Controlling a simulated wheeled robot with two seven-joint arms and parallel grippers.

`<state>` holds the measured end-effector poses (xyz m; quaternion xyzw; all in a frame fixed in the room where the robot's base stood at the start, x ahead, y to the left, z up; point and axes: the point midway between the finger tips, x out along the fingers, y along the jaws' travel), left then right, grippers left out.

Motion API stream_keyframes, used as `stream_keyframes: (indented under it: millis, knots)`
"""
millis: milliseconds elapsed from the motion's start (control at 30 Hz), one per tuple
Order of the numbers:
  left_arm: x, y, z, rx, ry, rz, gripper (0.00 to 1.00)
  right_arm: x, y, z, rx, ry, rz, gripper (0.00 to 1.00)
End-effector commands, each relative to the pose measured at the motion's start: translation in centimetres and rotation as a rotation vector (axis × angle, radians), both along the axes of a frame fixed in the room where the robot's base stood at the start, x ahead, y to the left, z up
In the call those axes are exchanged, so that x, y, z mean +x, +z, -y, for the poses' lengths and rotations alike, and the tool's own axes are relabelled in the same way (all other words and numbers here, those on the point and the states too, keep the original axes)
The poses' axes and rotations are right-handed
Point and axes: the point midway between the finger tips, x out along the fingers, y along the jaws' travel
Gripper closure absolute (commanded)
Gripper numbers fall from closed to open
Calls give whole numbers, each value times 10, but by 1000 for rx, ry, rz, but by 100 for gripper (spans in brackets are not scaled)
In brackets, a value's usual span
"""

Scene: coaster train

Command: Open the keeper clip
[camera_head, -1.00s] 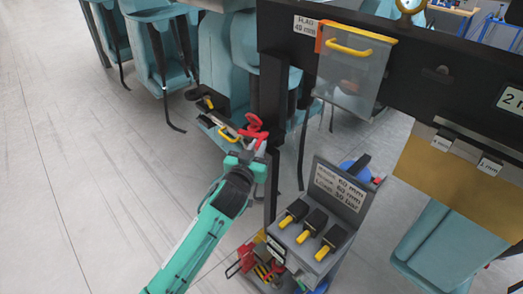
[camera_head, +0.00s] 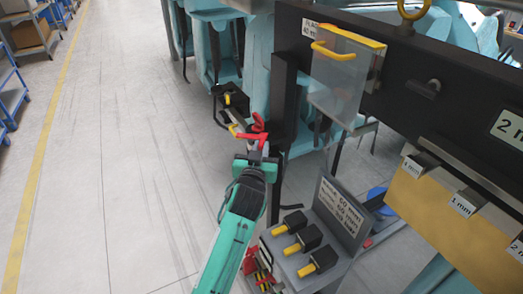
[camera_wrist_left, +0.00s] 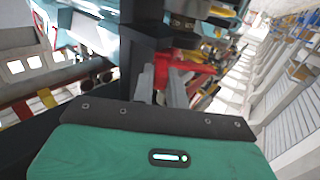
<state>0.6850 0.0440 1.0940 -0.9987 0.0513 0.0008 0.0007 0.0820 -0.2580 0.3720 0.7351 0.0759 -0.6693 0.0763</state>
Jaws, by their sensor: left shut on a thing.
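The red keeper clip (camera_head: 257,127) sits beside a dark upright post in the middle of the head view. My left gripper (camera_head: 257,148) reaches up to it from below, and its grey fingers are shut on the clip. In the left wrist view the red clip (camera_wrist_left: 190,70) shows between and beyond the fingers (camera_wrist_left: 162,84), which hide part of it. A yellow handle piece (camera_head: 235,130) is just left of the clip. My right gripper is not in view.
A dark post (camera_head: 284,105) stands close to the right of the gripper. A grey stand (camera_head: 335,222) with several black-and-yellow tools is at lower right. A clear panel with a yellow edge (camera_head: 340,75) hangs above. Teal seats (camera_head: 215,55) stand behind; the floor at left is clear.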

Motion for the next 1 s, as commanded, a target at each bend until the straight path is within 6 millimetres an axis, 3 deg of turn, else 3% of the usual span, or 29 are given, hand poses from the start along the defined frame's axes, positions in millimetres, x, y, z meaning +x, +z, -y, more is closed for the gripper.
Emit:
stream_keyframes:
  millis: [267,300,400,767,1000]
  knots:
    - [0,2,1,-2,-2,5,100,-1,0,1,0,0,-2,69]
    - [0,2,1,-2,-2,5,78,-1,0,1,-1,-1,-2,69]
    - [0,2,1,-1,-2,4,64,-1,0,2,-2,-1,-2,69]
    - [-5,0,0,-1,-1,2,64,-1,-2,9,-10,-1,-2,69]
    - [-42,-3,-4,-3,-1,3,64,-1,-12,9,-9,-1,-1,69]
